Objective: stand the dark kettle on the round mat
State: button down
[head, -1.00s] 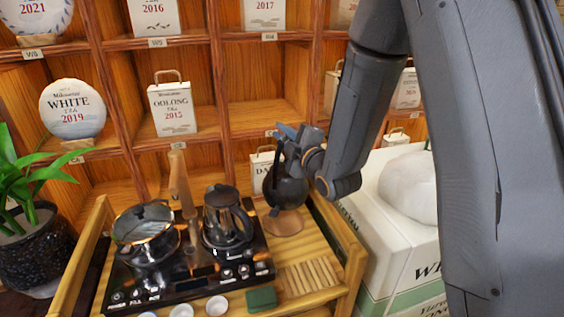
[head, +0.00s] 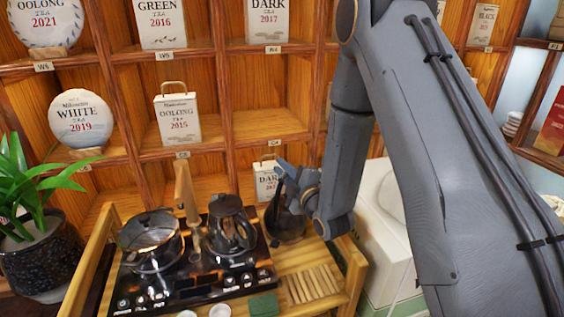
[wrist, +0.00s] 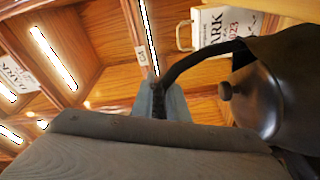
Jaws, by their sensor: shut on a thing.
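The dark kettle (head: 284,222) is at the back right of the wooden tea table, upright as far as I can tell. It is over the round mat (head: 287,243), which shows only as a thin brown edge below it. Whether the kettle's base touches the mat is hard to tell. My gripper (head: 296,181) is shut on the kettle's handle. In the wrist view, the kettle's dark body and lid knob (wrist: 268,92) fill the right side, and the handle curves to the fingers of my gripper (wrist: 160,98).
Left of the kettle, a black hob (head: 195,284) carries a glass pot (head: 150,240) and a second kettle (head: 231,226). A slatted wooden piece (head: 312,284) and a green block (head: 263,304) lie in front.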

jog(key=shift+f, duration=0.1)
dwell(0.3)
jog(key=c, duration=2.1)
grip_release()
jog(key=shift+f, duration=0.15)
jog(key=o, duration=0.4)
jog(key=shift+r, duration=0.25)
jog(key=shift+b+v, duration=1.4)
jog(key=shift+v, duration=4.7)
jog(key=shift+a, duration=0.1)
